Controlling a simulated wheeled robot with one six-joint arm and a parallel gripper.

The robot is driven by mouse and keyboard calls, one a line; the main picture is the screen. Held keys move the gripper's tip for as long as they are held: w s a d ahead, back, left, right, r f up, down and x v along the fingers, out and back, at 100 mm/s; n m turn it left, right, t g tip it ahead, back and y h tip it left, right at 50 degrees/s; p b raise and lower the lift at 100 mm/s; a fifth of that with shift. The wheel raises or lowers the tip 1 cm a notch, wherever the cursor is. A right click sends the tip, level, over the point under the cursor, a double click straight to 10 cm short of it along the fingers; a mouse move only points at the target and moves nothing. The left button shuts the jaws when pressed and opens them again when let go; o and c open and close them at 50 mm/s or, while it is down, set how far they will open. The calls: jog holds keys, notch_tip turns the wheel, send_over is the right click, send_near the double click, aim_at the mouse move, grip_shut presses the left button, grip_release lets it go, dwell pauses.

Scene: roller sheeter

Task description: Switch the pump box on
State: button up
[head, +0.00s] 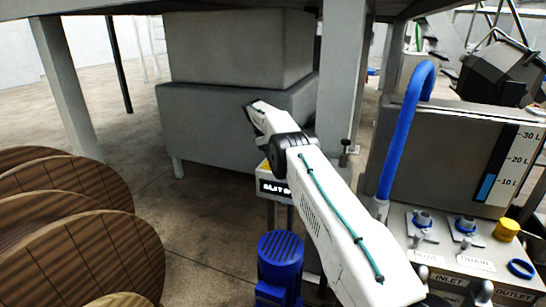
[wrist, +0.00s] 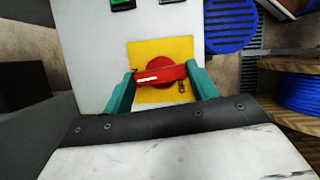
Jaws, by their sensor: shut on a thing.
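In the wrist view, a red rotary switch (wrist: 160,73) sits on a square yellow plate (wrist: 150,50) on the pale face of the pump box (wrist: 88,50). Its handle lies nearly level across the picture, with a white mark on its left half. My gripper (wrist: 161,78) has its teal fingers at the two ends of the handle and is shut on it. In the head view my arm reaches toward a labelled box (head: 270,187), and my gripper's fingers are hidden.
A green button (wrist: 122,4) shows at the wrist view's top edge. A blue motor (head: 280,262) stands below the labelled box. Wooden cable reels (head: 85,250) fill the lower left. A tank panel with a blue hose (head: 405,130) stands at right.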

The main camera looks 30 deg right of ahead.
jog(key=o, duration=1)
jog(key=shift+r, duration=0.1)
notch_tip(320, 180, up, 4)
jog(key=shift+f, duration=0.2)
jog(key=s+a+r, duration=0.1)
jog(key=s+a, duration=0.3)
jog(key=s, duration=1.1)
jog(key=shift+s+a, duration=0.2)
jog(key=shift+r, duration=0.1)
